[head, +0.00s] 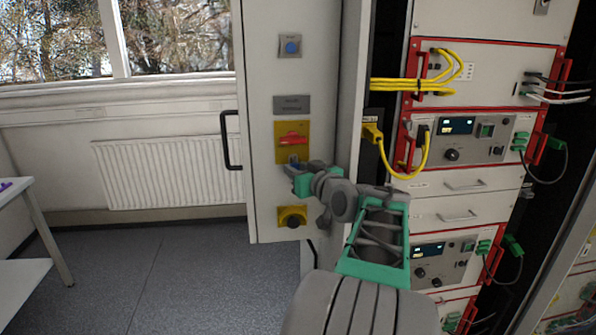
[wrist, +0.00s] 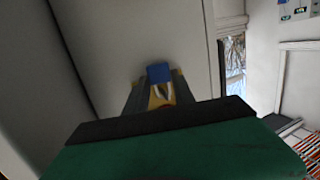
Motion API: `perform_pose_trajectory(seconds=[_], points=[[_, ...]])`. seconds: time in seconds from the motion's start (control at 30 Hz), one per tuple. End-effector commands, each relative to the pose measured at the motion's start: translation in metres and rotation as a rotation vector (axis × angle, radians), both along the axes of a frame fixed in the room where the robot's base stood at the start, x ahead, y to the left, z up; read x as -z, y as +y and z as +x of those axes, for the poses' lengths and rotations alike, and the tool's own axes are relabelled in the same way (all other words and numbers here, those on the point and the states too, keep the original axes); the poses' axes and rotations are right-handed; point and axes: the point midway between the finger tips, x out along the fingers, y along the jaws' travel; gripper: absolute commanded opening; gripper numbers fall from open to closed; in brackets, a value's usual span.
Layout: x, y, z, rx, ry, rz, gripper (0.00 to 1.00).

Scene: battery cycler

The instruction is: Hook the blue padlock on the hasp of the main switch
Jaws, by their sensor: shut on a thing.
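The main switch is a red handle (head: 292,139) on a yellow plate (head: 280,152) on the light cabinet panel. My gripper (head: 290,170) is at the lower edge of this plate. In the wrist view the blue padlock (wrist: 158,73) is at the tips of my gripper (wrist: 158,88), which is shut on it. Pale, narrow shapes and a yellow patch show just below the blue body. The hasp cannot be made out in the head view, and I cannot tell whether the shackle touches it.
A yellow plate with a black knob (head: 292,217) is below my gripper. A blue button (head: 290,47) and a grey label (head: 291,104) are above the switch. A black door handle (head: 230,140) is at left. Racks with yellow cables (head: 400,84) stand at right.

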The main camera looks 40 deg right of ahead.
Motion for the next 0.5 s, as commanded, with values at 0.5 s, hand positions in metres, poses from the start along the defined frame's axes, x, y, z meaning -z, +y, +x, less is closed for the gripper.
perform_pose_trajectory(seconds=[0.5], points=[[-0.0009, 0.0, -0.0001, 0.0, -0.001, 0.0, 0.38]])
